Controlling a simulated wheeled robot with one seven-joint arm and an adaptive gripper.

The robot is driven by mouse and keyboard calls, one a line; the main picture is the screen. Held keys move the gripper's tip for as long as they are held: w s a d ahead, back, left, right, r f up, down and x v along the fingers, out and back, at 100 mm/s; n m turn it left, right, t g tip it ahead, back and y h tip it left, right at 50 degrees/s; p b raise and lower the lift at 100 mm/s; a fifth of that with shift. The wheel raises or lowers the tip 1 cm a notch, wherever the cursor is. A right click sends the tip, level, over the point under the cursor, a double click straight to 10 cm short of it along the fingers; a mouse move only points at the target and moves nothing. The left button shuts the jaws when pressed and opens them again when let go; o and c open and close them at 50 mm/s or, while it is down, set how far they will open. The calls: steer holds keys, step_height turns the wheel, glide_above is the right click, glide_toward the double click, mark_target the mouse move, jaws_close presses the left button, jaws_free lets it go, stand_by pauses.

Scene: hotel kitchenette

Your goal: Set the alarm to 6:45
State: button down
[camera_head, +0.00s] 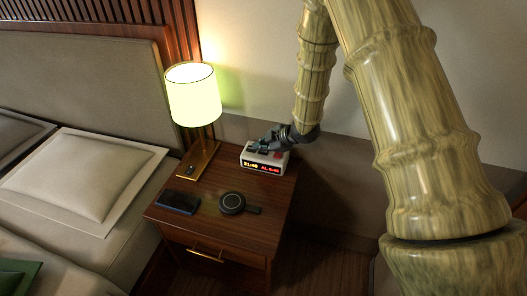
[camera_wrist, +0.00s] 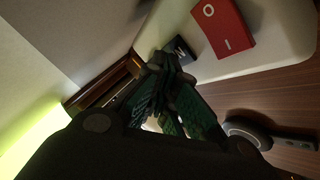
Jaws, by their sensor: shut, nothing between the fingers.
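The white alarm clock (camera_head: 257,163) stands at the back right of the nightstand. Its display shows yellow digits that look like 21:40 and red "AL" digits that look like 6:40, too small to be sure. My gripper (camera_head: 265,143) is shut and empty, over the clock's top. In the wrist view, my gripper (camera_wrist: 163,65) has its fingertips at a dark button (camera_wrist: 181,50) with a pale mark; I cannot tell whether they touch it. A larger red button (camera_wrist: 224,27) with a circle and bar lies beside it. My fingers hide other parts of the top.
The wooden nightstand (camera_head: 165,215) also holds a lit lamp (camera_head: 192,95) left of the clock, a dark phone (camera_head: 179,201) and a round black charger (camera_head: 232,202) in front. The bed (camera_head: 60,190) is at left; the wall is close behind.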

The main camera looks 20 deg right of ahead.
mark_target(262, 153)
steer(key=shift+r+p, duration=0.7)
steer(key=shift+r, duration=0.05)
steer(key=shift+r, duration=0.1)
steer(key=shift+r+p, duration=2.1)
steer(key=shift+r, duration=0.3)
steer(key=shift+r, duration=0.1)
